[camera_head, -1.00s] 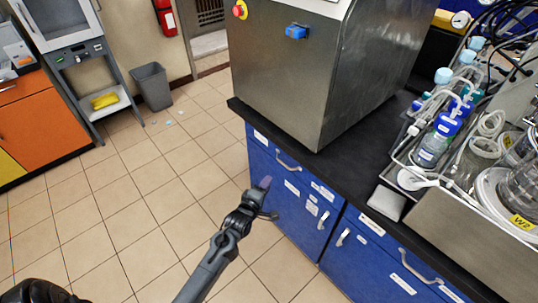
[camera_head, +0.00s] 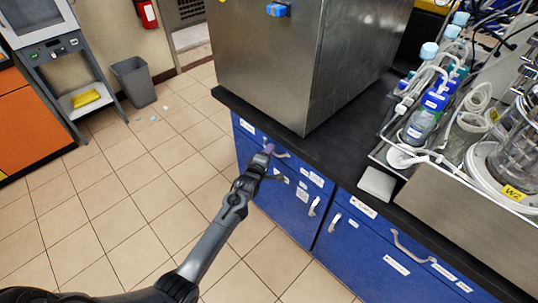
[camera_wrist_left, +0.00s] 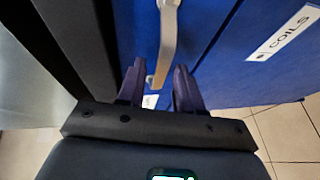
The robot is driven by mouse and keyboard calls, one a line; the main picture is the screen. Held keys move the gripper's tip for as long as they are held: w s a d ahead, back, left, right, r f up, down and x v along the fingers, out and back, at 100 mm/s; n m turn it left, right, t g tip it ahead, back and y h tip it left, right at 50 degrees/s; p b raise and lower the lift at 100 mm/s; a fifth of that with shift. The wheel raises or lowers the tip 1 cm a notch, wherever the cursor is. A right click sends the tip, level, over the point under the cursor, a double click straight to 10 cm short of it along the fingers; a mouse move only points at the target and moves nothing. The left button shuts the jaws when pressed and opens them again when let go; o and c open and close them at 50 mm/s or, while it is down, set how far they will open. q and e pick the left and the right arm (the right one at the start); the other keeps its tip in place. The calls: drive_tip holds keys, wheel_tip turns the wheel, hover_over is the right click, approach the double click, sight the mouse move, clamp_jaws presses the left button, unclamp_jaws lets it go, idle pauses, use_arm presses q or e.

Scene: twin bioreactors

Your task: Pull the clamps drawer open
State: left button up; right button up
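My left gripper (camera_head: 270,152) is at the upper front of the blue cabinet, at the pale handle (camera_head: 283,155) of the top left drawer (camera_head: 266,143). In the left wrist view, its two dark fingers (camera_wrist_left: 159,68) are apart. The handle (camera_wrist_left: 168,35) runs between their tips in that view, with gaps at both sides; I see no grip on it. The drawer front looks flush with the cabinet. No label reading clamps is legible; a label reading COILS (camera_wrist_left: 284,32) is on the neighbouring blue panel, across a seam. My right gripper is out of view.
A black worktop (camera_head: 330,150) overhangs the cabinet and carries a large steel box (camera_head: 290,70) and a steel tray (camera_head: 460,190) with bottles and tubing. Other blue fronts with handles (camera_head: 410,248) lie to the right. The tiled floor (camera_head: 130,210) before the cabinet is clear.

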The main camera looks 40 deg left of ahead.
use_arm(q)
drive_tip(key=shift+w, duration=0.1)
drive_tip(key=shift+c, duration=0.3)
clamp_jaws()
idle(1.2)
